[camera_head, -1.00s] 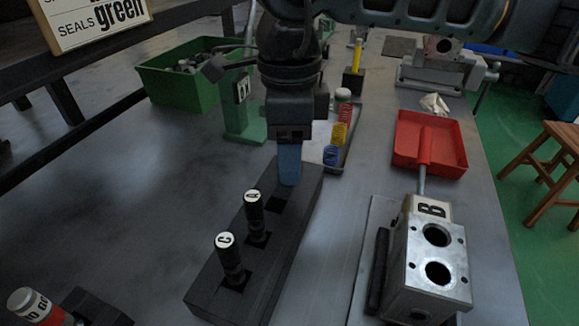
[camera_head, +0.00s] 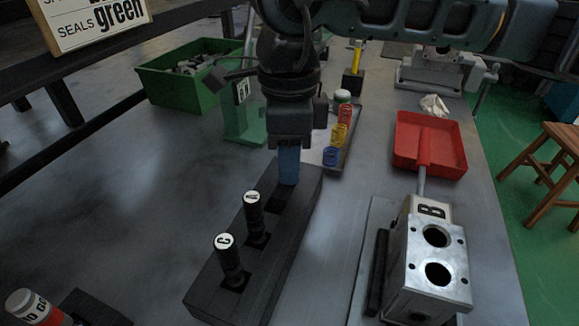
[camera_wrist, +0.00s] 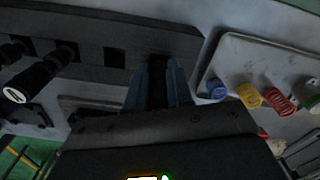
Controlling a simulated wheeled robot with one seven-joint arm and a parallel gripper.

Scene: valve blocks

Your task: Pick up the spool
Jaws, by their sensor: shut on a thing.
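A black block (camera_head: 225,290) holds two upright dark spools with white lettered tops, spool C (camera_head: 230,262) and spool A (camera_head: 253,213). My gripper (camera_head: 288,180) points down at the far end of this block, its blue fingers low over it. In the wrist view, my gripper (camera_wrist: 157,72) is shut on a dark spool (camera_wrist: 157,78) between the two blue fingers. Most of this spool is hidden by the fingers, and I see no letter on it. I cannot tell how deep it sits in the block. An empty square hole shows beside the fingers.
A metal valve block marked B (camera_head: 432,262) stands to the right. A tray with coloured springs (camera_head: 340,132) is close behind my gripper. A green stand (camera_head: 243,122), green bin (camera_head: 180,80) and red tray (camera_head: 408,165) lie farther back.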

